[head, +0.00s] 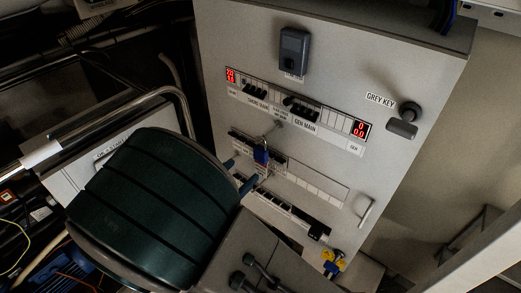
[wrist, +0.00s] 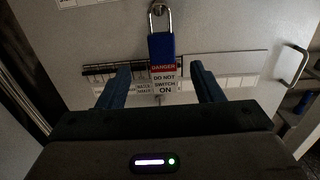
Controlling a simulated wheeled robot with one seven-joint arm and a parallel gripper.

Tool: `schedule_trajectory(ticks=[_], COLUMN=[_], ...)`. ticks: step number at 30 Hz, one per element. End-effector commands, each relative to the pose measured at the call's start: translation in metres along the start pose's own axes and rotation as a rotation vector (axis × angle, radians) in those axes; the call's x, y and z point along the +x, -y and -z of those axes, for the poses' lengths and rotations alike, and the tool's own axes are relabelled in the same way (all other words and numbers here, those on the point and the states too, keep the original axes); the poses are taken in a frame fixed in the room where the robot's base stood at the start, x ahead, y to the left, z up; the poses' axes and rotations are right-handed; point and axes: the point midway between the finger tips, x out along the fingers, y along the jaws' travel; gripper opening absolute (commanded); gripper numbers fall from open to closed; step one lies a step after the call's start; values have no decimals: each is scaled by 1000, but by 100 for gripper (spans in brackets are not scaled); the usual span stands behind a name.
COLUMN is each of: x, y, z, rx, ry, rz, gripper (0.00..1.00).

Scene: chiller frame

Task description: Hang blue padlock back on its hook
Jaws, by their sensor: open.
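The blue padlock (wrist: 162,47) hangs upright against the grey panel in the wrist view, with a red and white danger label below its body. Its silver shackle reaches up to a round metal hook (wrist: 157,8) and appears looped over it. The padlock also shows in the head view (head: 261,155). My gripper (wrist: 160,67) is open, its two blue fingers on either side of the padlock's label with a gap on both sides. My gripper also shows in the head view (head: 239,174), just left of and below the padlock. Nothing is held.
The panel (head: 220,40) carries rows of breakers, red displays and a grey key switch (head: 410,112). A metal handle (head: 366,212) sticks out to the lower right. Yellow padlocks (head: 332,262) hang near the bottom. Pipes and cables crowd the left.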

Motion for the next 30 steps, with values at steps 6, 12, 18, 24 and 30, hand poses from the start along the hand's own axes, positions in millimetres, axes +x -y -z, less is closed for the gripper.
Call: schedule_trajectory(ticks=[6,12,18,24,30], x=[44,57,82,104,105], y=[2,2,2,1,1], z=[-1,0,0,3,4], rx=[0,-1,-2,1,1], ry=[1,-1,0,-2,-3], rz=[11,7,7,4,3], gripper=[60,60,60,60,60])
